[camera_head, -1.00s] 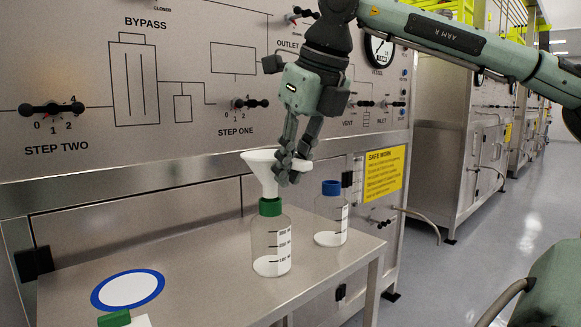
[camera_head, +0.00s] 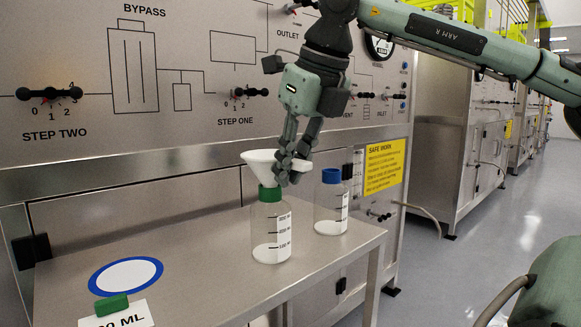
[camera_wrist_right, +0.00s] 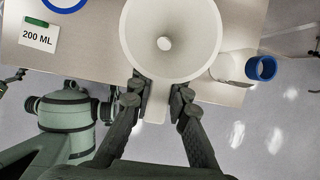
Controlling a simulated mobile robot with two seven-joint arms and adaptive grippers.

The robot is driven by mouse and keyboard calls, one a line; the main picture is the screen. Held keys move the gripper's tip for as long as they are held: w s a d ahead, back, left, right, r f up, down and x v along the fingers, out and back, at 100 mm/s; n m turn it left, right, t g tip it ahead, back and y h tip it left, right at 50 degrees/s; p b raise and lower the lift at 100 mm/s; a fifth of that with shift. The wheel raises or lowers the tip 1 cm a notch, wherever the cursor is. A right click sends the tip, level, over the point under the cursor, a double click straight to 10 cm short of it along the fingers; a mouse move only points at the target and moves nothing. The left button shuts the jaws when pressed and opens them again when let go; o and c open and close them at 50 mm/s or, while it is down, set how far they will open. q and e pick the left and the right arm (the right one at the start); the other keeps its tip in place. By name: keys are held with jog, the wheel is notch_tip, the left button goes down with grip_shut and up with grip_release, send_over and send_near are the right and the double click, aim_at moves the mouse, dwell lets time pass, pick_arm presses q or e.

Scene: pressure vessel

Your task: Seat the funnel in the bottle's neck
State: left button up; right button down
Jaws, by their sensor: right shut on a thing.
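The white funnel (camera_head: 262,168) is upright over the clear bottle (camera_head: 264,238) with the green neck collar (camera_head: 270,193). Its cone bottom meets the top of the collar and its stem is hidden, apparently inside the neck; I cannot tell whether it rests fully. My right gripper (camera_head: 287,178) is shut on the funnel's right side. In the right wrist view, the fingers (camera_wrist_right: 157,98) close on a tab at the rim of the funnel (camera_wrist_right: 168,40), and the cone hides the bottle. My left gripper is not in view.
A blue-capped bottle (camera_head: 331,204) stands close on the right. A blue-ringed white disc (camera_head: 126,276) and a "200 ML" card (camera_head: 120,317) with a green block (camera_head: 111,305) lie at the front left of the steel table (camera_head: 200,270). The panel with knobs rises behind.

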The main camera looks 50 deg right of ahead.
jog(key=shift+f, duration=0.25)
jog(key=c, duration=1.4)
grip_release()
jog(key=shift+o, duration=0.2)
jog(key=v, duration=1.2)
